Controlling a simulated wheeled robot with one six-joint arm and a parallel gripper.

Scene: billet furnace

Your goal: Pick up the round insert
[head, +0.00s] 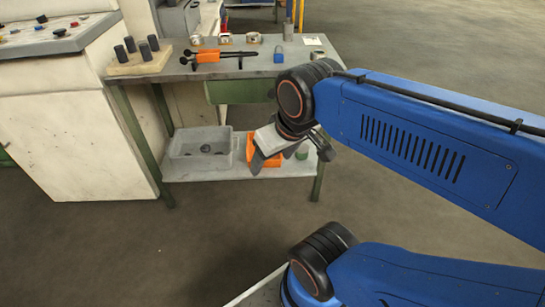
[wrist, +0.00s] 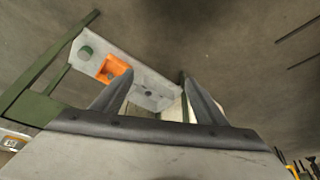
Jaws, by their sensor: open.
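I cannot tell for sure which piece is the round insert. Dark round pieces lie in a grey bin (head: 174,150) on the bench's lower shelf. Several dark cylinders (head: 143,51) stand on a wooden block on the bench top. My gripper (head: 279,160) hangs in front of the lower shelf, right of the bin, fingers pointing down. In the wrist view the two fingers (wrist: 158,82) are spread with nothing held between them. A small dark round spot (wrist: 148,93) shows between them, too small to identify.
An orange block (head: 250,149) and a green cylinder (head: 302,152) are on the lower shelf by my gripper. A pale cabinet (head: 70,140) stands left. The floor in front is clear.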

